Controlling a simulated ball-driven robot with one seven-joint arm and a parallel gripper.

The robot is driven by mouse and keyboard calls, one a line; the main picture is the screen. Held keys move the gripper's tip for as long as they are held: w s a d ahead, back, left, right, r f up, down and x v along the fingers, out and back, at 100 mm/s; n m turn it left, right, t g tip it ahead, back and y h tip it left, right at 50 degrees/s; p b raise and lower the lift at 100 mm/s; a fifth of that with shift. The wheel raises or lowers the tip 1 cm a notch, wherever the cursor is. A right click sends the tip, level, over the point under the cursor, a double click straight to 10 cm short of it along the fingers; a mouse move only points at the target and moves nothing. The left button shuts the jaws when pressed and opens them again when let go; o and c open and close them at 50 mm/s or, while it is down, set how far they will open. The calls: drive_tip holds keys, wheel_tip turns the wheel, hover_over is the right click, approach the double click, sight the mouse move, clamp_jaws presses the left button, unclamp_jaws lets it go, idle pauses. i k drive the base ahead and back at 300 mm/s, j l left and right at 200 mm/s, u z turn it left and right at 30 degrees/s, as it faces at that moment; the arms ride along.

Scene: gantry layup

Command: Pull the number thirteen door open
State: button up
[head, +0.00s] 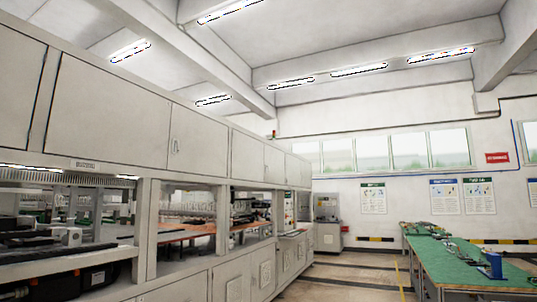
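A long row of pale grey machine cabinets runs along the left side in the head view. Its upper doors, such as the large upper door (105,108) and the upper door with a small handle (197,145), look shut. Lower doors (238,283) sit beneath the open bays and also look shut. I cannot read a number thirteen on any door; a small label plate (84,164) under the upper doors is too small to read. My gripper is not in view.
A long green-topped workbench (463,262) with small items and a blue object (494,264) stands at the right. A clear floor aisle (350,277) runs between bench and cabinets. A grey machine (328,225) stands at the far end.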

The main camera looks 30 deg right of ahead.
sight(204, 141)
drive_tip(key=z, duration=0.4)
drive_tip(key=i+u, duration=0.15)
drive_tip(key=i, duration=2.35)
